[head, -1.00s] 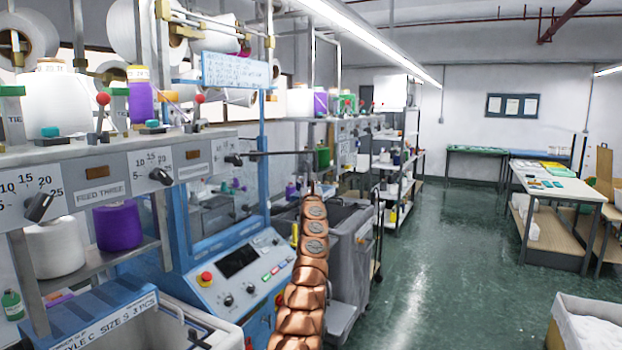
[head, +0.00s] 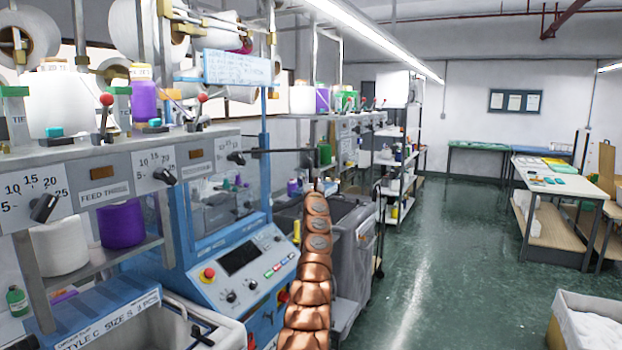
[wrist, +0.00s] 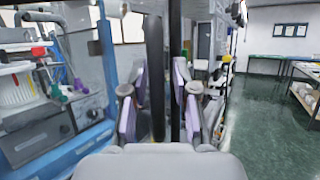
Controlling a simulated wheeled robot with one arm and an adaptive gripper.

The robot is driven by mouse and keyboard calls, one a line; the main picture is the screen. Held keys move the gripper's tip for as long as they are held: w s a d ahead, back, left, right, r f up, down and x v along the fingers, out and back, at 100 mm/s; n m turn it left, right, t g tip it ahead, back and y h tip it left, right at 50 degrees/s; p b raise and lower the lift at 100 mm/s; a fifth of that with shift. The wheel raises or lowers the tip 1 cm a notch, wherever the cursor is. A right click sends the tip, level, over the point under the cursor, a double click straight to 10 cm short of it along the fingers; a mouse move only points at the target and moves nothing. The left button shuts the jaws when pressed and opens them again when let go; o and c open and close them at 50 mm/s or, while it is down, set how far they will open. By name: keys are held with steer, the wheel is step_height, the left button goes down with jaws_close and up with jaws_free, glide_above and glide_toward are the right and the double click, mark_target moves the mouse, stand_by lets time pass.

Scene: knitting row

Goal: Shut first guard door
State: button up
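The first machine's blue guard frame (head: 265,165) stands left of centre in the head view, beside a control panel. A dark horizontal bar (head: 283,151) reaches out from it towards the aisle and looks like the top edge of the guard door, standing open; its clear panel is hard to make out. My copper-coloured arm reaches to the bar's outer end and hides my gripper there. In the wrist view my gripper (wrist: 158,112) has its two purple-padded fingers apart, one on each side of dark upright bars (wrist: 155,75), likely the door's edge or handle. Contact cannot be told.
A grey bin (head: 352,250) on a cart stands just beyond my arm. Yarn cones (head: 121,224) and feed dials are at the left. The green aisle floor (head: 450,260) is clear. Tables (head: 560,185) stand at the right, with a white-filled box (head: 595,320) at lower right.

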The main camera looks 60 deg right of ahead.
steer(key=shift+o, duration=0.6)
steer(key=shift+w+f, duration=0.1)
steer(key=shift+w, duration=0.05)
steer(key=shift+f, duration=0.1)
steer(key=shift+a+f, duration=0.1)
steer(key=shift+a, duration=0.05)
steer(key=shift+a+f, duration=0.2)
steer(key=shift+a, duration=0.15)
steer(key=shift+v, duration=2.05)
steer(key=shift+s+a+f, duration=0.25)
steer(key=shift+s+a, duration=0.25)
steer(key=shift+s, duration=0.05)
steer(key=shift+s+a, duration=0.2)
steer(key=shift+a, duration=0.2)
